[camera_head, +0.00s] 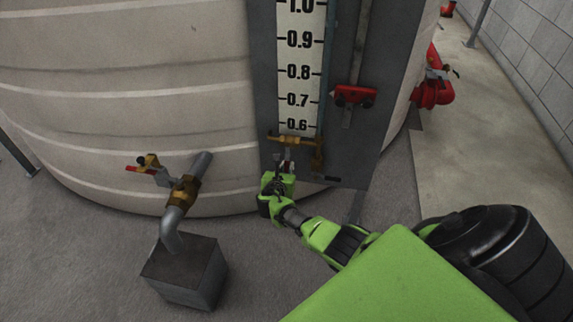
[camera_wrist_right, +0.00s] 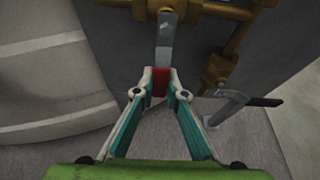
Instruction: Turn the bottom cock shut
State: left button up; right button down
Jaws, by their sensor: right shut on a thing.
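The bottom cock (camera_head: 293,140) is a brass fitting at the foot of the level gauge in the head view, just under the 0.6 mark. Its grey metal lever (camera_wrist_right: 166,38) runs down from the brass in the right wrist view and ends in a red grip (camera_wrist_right: 160,82). My right gripper (camera_wrist_right: 160,76) is shut on that red grip, one finger on each side. In the head view my right gripper (camera_head: 287,168) is just below the brass fitting and hides most of the lever. My left gripper is not in view.
A second lever with a black handle (camera_wrist_right: 265,102) sits close to the right of my gripper. A red slider (camera_head: 354,96) is on the grey panel. A brass valve (camera_head: 183,190) on a bent pipe stands at left by the tank (camera_head: 130,90). Open floor lies at right.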

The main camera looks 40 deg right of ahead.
jog(key=shift+d+r, duration=0.1)
jog(key=shift+d, duration=0.15)
jog(key=c, duration=2)
grip_release()
jog(key=shift+s+a, duration=0.1)
jog(key=shift+a, duration=0.05)
jog(key=v, duration=1.1)
jog(key=shift+s+a, duration=0.25)
jog(key=shift+a, duration=0.1)
